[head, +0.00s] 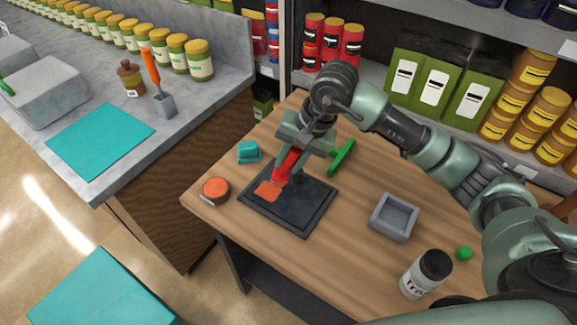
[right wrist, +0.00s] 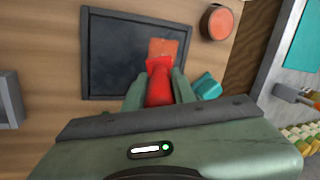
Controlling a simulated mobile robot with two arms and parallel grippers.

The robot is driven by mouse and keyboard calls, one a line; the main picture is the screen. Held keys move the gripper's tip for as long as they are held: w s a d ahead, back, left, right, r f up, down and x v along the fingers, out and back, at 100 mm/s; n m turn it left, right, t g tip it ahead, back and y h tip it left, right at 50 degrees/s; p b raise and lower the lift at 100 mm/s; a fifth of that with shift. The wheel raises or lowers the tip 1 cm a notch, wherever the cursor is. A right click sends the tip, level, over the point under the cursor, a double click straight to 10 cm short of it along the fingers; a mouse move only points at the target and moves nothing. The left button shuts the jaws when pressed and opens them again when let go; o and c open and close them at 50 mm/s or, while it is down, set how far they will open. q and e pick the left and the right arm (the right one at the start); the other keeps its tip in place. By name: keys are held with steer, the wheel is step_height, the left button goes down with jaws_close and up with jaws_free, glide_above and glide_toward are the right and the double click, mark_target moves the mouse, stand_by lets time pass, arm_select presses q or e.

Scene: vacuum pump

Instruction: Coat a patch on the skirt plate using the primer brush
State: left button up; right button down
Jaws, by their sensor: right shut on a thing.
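The skirt plate (head: 305,205) is a dark square plate with a raised rim, lying flat on the wooden table; it also shows in the right wrist view (right wrist: 110,50). An orange-red patch (head: 268,190) lies on its left part. My right gripper (head: 291,160) is shut on the red primer brush (head: 284,168), also seen in the right wrist view (right wrist: 158,88). The brush slants down, and its tip is at the patch's edge, seemingly touching the plate. The gripper's fingers hide part of the brush. My left gripper is not in view.
An orange-topped round pot (head: 216,189) and a teal block (head: 248,152) sit left of the plate. A green handle-like thing (head: 341,157) lies behind it. A grey tray (head: 394,217), a dark-lidded jar (head: 427,272) and a green cap (head: 463,253) stand to the right.

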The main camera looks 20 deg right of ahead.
steer(key=shift+r, duration=0.95)
steer(key=shift+p+v, duration=0.6)
steer(key=shift+v, duration=0.5)
steer(key=shift+w+a+r, duration=0.2)
steer(key=shift+a+r, duration=0.05)
